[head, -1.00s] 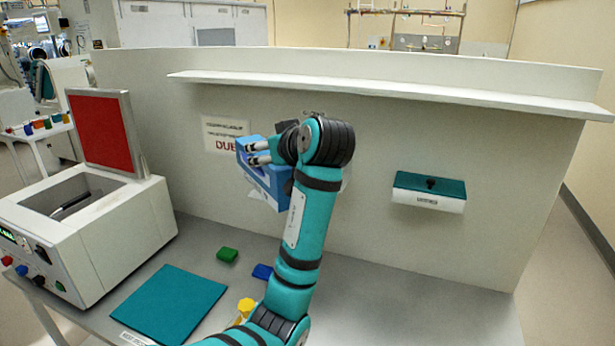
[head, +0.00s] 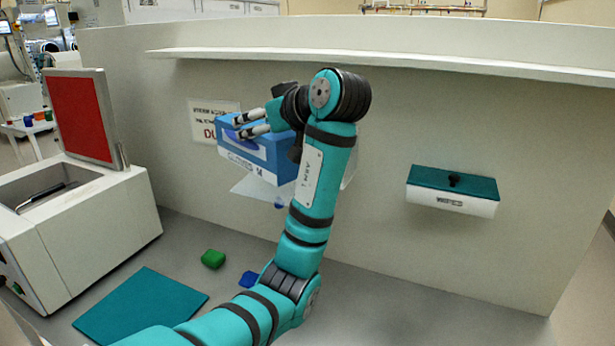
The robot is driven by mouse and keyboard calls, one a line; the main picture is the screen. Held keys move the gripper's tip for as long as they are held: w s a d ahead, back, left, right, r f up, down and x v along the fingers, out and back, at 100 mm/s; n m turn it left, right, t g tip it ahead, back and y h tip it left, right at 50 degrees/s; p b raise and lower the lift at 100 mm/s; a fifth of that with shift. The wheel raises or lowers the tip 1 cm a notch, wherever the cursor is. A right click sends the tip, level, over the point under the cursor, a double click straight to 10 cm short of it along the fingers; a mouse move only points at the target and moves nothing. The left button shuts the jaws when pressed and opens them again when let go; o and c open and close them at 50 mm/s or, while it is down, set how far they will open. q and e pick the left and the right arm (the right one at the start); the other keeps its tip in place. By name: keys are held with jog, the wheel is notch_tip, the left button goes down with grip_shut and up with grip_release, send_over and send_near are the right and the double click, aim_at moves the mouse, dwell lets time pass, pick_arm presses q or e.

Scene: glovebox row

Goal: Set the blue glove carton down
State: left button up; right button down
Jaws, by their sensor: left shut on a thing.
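The blue glove carton (head: 262,163) is held in the air in front of the grey back panel, above the bench top. It has a white band with lettering along its lower front. My left gripper (head: 246,126) is shut on the carton, its fingers over the carton's top left part. My left arm hides the carton's right end. My right gripper is not in view.
A teal mat (head: 140,306), a green block (head: 213,259) and a blue block (head: 249,279) lie on the bench. A white machine with a raised red lid (head: 80,115) stands left. A teal-lidded box (head: 452,191) is on the panel at right. A shelf (head: 400,62) runs above. The bench's right side (head: 430,290) is clear.

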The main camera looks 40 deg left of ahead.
pick_arm(q)
jog(key=w+a+p, duration=0.3)
jog(key=w+p, duration=0.1)
jog(key=w, duration=0.5)
jog(key=w+a+p, duration=0.3)
jog(key=w, duration=0.6)
notch_tip(320, 180, down, 9)
jog(key=w+p, duration=0.1)
jog(key=p, duration=0.1)
jog(key=shift+w+p, duration=0.2)
jog(key=shift+p, duration=0.15)
jog(key=o, duration=1.6)
jog(key=shift+s+r, duration=0.1)
jog(key=shift+r, duration=0.1)
jog(key=shift+c, duration=0.2)
jog(key=shift+a, duration=0.1)
